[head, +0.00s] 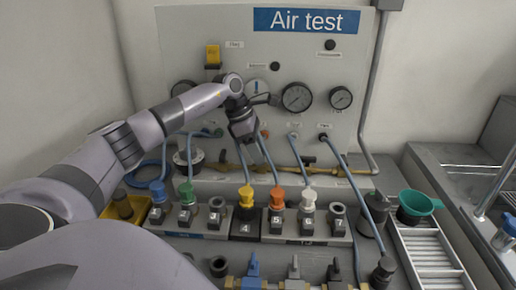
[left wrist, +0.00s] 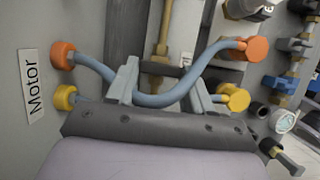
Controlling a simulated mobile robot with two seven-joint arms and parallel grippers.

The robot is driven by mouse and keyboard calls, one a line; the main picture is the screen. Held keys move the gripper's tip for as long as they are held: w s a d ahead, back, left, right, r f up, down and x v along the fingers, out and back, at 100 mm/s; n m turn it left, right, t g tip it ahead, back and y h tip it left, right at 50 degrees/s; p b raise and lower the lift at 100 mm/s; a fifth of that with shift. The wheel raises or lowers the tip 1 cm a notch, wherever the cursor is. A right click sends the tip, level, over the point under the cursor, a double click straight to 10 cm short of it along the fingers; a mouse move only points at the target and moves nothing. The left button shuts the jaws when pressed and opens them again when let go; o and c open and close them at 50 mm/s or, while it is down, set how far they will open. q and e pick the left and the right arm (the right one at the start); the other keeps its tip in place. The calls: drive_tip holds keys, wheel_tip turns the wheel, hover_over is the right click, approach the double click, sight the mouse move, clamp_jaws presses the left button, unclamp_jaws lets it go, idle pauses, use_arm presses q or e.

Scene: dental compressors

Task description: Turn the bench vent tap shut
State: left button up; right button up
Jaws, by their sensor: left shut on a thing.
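My left gripper (head: 243,137) is up against the lower part of the grey panel, at the brass pipe (head: 280,168) that runs along the back of the bench. In the left wrist view its fingers (left wrist: 163,76) stand either side of a dark bar-like handle (left wrist: 162,68) on the brass pipe (left wrist: 162,35); I take this for the bench vent tap. The gripper is shut on it. A blue hose crosses in front of the fingers and partly hides the grip. In the head view the gripper hides the handle. My right gripper is in neither view.
Coloured hose plugs, among them a yellow one (head: 247,194) and an orange one (head: 278,196), stand in a numbered row in front. Gauges (head: 296,97) are on the panel above. Blue hoses hang close around the gripper. A green funnel (head: 417,205) and a sink are right.

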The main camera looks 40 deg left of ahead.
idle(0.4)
use_arm(q)
drive_tip(key=o, duration=1)
drive_tip(key=shift+o, duration=0.2)
drive_tip(key=shift+r, duration=0.1)
drive_tip(key=v, duration=0.7)
